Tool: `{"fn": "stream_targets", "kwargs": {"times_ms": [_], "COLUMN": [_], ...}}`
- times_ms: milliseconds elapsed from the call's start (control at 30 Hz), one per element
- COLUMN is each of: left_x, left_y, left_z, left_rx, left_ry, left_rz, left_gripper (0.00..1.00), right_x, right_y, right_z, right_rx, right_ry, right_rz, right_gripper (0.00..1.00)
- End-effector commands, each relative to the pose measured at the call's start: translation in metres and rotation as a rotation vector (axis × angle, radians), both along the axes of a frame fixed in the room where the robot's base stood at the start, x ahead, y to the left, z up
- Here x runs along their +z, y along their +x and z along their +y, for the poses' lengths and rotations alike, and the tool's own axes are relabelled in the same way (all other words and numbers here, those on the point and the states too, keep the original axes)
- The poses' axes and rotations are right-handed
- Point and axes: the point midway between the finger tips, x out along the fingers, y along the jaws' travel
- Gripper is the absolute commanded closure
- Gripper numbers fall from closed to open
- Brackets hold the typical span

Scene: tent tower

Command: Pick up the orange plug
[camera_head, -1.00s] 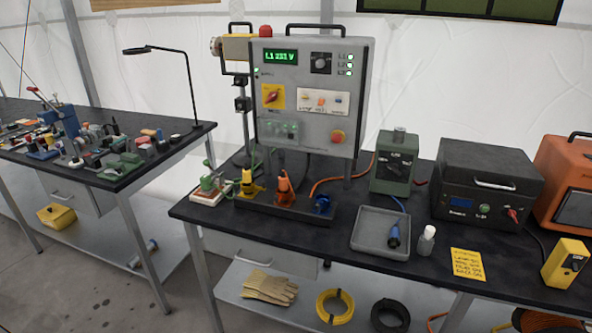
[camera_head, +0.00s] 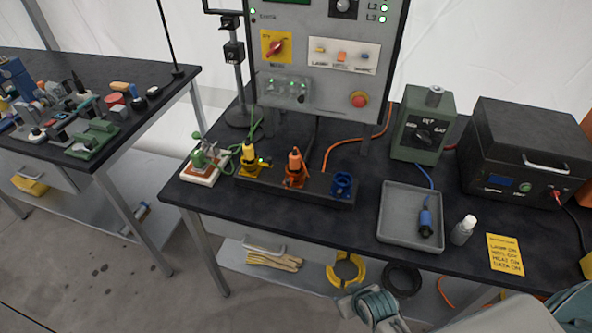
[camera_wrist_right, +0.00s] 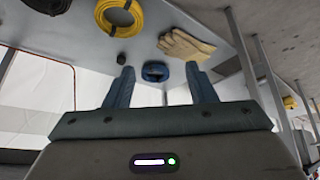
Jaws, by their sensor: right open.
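The orange plug (camera_head: 295,168) stands upright in a dark socket strip (camera_head: 270,188) on the workbench, between a yellow plug (camera_head: 249,156) and a blue socket (camera_head: 343,186). An orange cable (camera_head: 350,145) runs on the bench to its right. My right gripper (camera_wrist_right: 160,75) shows in the right wrist view with its two fingers apart and nothing between them; the plug is not visible there. Teal parts of my own arm enter at the bottom of the head view, and no fingertips can be made out there. My left gripper is not in view.
A grey tray (camera_head: 384,218) holds a blue plug (camera_head: 426,220). A small bottle (camera_head: 463,230) and a yellow note (camera_head: 505,253) are to its right. A control panel (camera_head: 330,80) rises behind the strip. Yellow coil (camera_head: 346,270) and gloves (camera_head: 274,260) lie on the lower shelf.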

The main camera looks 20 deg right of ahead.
Motion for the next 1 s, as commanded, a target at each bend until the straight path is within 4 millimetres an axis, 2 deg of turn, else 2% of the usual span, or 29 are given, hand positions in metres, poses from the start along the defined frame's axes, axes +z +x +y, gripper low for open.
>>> {"fn": "stream_targets", "kwargs": {"times_ms": [33, 100, 300, 500, 867, 1000], "left_x": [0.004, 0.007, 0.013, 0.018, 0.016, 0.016], "left_y": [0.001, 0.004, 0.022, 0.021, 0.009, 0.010], "left_z": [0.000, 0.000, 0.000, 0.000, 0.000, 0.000], "left_rx": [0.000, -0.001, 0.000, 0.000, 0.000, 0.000], "left_ry": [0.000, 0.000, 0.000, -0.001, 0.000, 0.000], "left_rz": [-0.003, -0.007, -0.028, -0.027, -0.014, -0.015], "left_gripper": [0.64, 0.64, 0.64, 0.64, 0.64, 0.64], "right_x": [0.026, 0.053, 0.117, 0.176, 0.201, 0.217], "right_y": [0.004, 0.007, 0.007, 0.010, 0.081, 0.116], "right_z": [0.003, 0.005, 0.011, 0.018, 0.041, 0.050], "right_rx": [0.005, 0.012, 0.028, 0.047, 0.069, 0.062], "right_ry": [0.003, 0.005, 0.009, 0.021, 0.072, 0.090], "right_rz": [-0.024, -0.045, -0.097, -0.170, -0.465, -0.622], "right_gripper": [0.49, 0.49, 0.49, 0.49, 0.49, 0.49]}}
